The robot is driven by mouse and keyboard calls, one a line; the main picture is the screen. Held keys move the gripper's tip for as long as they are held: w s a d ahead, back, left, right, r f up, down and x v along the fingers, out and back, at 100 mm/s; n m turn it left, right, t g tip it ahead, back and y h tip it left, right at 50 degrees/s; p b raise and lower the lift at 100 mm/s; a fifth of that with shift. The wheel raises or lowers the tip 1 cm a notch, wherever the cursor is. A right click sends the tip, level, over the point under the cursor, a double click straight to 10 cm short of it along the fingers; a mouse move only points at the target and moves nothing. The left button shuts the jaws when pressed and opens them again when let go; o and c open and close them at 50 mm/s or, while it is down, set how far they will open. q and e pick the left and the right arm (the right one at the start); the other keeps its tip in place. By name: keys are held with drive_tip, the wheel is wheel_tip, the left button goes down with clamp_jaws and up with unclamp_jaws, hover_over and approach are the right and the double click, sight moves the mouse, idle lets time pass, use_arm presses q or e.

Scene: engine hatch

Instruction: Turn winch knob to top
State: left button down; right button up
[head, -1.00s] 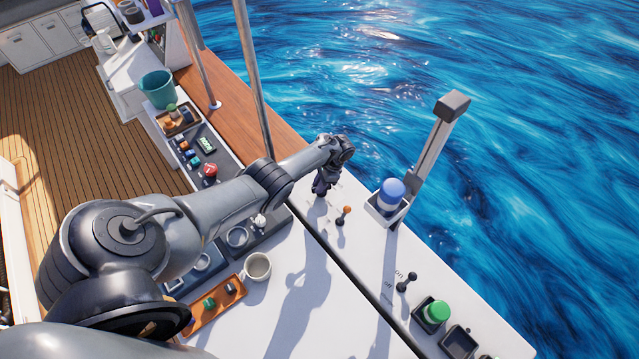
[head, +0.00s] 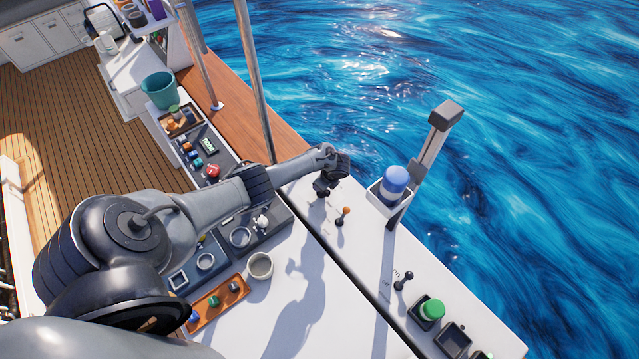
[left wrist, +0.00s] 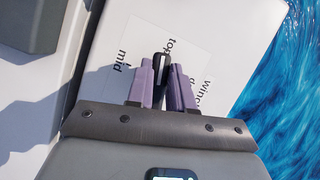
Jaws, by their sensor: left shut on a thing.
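The winch knob (left wrist: 161,70) is a black bar with a white line along it, on a white label card (left wrist: 150,38) in the left wrist view. The card reads "mid" at left, "top" beside the knob's upper end and "winch" at right. The white line runs nearly straight up in the picture, close to "top". My left gripper (left wrist: 163,82) is shut on the knob, one purple finger on each side. In the head view my left gripper (head: 324,188) is over the white hatch top and hides the knob. My right gripper is not in view.
A black lever (head: 404,281) and a green button (head: 431,310) are nearer. A mug (head: 260,265) stands beside the orange tray (head: 207,316).

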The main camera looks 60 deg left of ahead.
use_arm(q)
drive_tip(key=shift+w+m+t, duration=0.1)
drive_tip(key=shift+m+t, duration=0.4)
drive_tip(key=shift+m, duration=0.8)
drive_tip(key=c, duration=1)
unclamp_jaws()
drive_tip(key=shift+y, duration=0.3)
drive_tip(key=shift+r, duration=0.1)
drive_tip(key=shift+d+r+p, duration=0.1)
drive_tip(key=shift+r+p, duration=0.15)
drive_tip(key=shift+p, duration=0.15)
drive_tip(key=p+v, duration=0.3)
drive_tip(key=v, duration=0.7)
